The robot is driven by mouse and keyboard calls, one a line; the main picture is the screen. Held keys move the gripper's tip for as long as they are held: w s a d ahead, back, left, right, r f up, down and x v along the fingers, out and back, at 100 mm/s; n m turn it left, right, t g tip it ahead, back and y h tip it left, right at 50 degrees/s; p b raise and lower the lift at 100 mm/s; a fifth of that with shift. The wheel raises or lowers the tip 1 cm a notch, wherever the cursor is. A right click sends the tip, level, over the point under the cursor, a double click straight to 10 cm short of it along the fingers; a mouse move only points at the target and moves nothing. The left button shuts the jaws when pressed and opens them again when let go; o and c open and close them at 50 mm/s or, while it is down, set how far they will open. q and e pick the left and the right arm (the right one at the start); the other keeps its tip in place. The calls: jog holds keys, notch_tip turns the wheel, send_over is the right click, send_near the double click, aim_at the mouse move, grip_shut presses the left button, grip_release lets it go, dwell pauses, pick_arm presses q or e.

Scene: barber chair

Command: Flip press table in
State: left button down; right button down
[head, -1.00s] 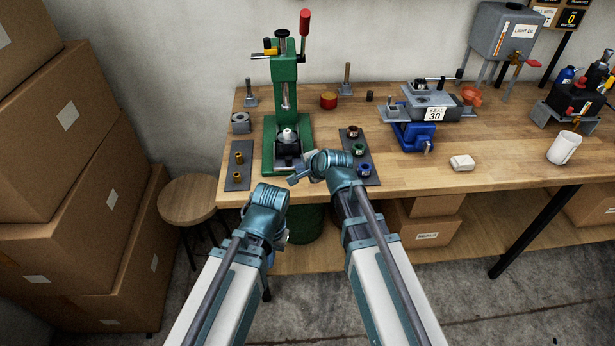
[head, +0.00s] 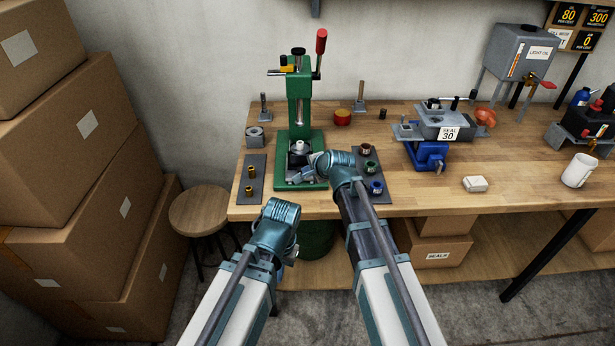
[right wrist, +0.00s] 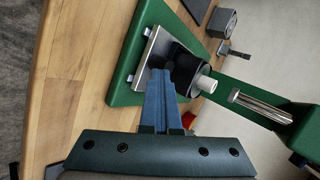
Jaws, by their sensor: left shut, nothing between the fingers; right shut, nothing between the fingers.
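The green press (head: 299,105) stands on the workbench, with a red-knobbed lever at its top right. Its press table (right wrist: 153,60) is a flat plate with a bright metal edge, low on the green base. A black round piece with a pale pin (right wrist: 193,76) sits over the plate. My right gripper (head: 297,179) is at the front of the press base. In the right wrist view its shut blue fingers (right wrist: 158,80) reach the plate's edge; I cannot tell whether they touch. My left gripper (head: 277,222) is low, in front of the bench edge, with its fingertips hidden.
A dark mat with brass parts (head: 250,180) lies left of the press. A mat with coloured rings (head: 370,170) lies close right of my right wrist. A blue vise (head: 430,155) stands further right. A stool (head: 199,208) and stacked boxes (head: 85,125) are at left.

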aim_at(307, 153)
jog(key=w, duration=0.8)
jog(key=shift+s, duration=0.1)
jog(key=shift+s+d, duration=0.3)
jog(key=shift+s, duration=0.2)
jog(key=shift+s+d, duration=0.25)
jog(key=shift+s, duration=0.35)
jog(key=shift+s+d, duration=0.2)
jog(key=shift+s, duration=0.4)
jog(key=p+v, duration=0.6)
jog(key=v, duration=0.4)
jog(key=shift+s+p, duration=0.2)
jog(key=shift+p, duration=0.2)
